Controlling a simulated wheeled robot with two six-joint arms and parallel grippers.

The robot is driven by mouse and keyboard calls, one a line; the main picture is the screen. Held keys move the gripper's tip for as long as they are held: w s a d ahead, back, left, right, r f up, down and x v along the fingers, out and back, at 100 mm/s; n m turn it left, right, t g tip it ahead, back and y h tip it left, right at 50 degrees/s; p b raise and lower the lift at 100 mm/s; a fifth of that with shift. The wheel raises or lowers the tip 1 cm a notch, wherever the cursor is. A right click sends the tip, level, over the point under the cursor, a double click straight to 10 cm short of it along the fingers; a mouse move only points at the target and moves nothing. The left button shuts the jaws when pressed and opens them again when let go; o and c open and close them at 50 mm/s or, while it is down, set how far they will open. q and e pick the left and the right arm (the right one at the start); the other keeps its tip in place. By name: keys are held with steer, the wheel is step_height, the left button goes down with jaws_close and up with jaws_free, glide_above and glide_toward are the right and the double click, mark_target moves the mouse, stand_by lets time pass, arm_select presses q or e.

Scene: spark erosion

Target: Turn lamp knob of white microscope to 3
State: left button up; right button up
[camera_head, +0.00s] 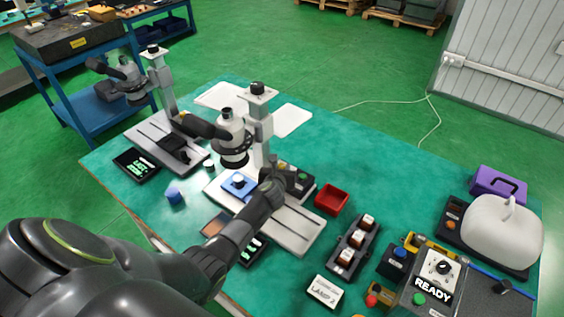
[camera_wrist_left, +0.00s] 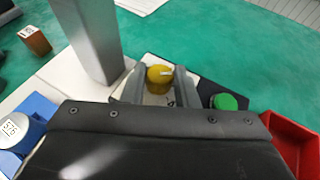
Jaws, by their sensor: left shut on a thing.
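The white microscope (camera_head: 232,127) stands in the middle of the green table, with its pale column (camera_wrist_left: 88,38) close by in the left wrist view. The yellow lamp knob (camera_wrist_left: 160,74) sits on a small lamp box with a white face and a green button (camera_wrist_left: 224,102). My left gripper (camera_wrist_left: 161,86) is shut on the knob, one grey finger on each side. A light pointer mark shows on the knob's top; the scale numbers are mostly hidden by the fingers. In the head view my left gripper (camera_head: 284,176) reaches the box and hides the knob. My right gripper is out of view.
A red tray (camera_head: 332,199) stands just right of the lamp box. A blue block (camera_head: 239,185) lies on the microscope base. A second, darker microscope (camera_head: 160,75) stands at left. A black rack (camera_head: 352,245) and a READY box (camera_head: 437,281) stand at right.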

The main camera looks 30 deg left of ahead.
arm_select(q)
steer(key=shift+m+t+h+p, duration=0.3)
steer(key=shift+m+h+p, duration=0.1)
steer(key=o, duration=1)
steer(key=shift+s+r, duration=0.15)
steer(key=shift+s, duration=0.1)
steer(key=p+v, duration=0.6)
steer(key=v, duration=1.1)
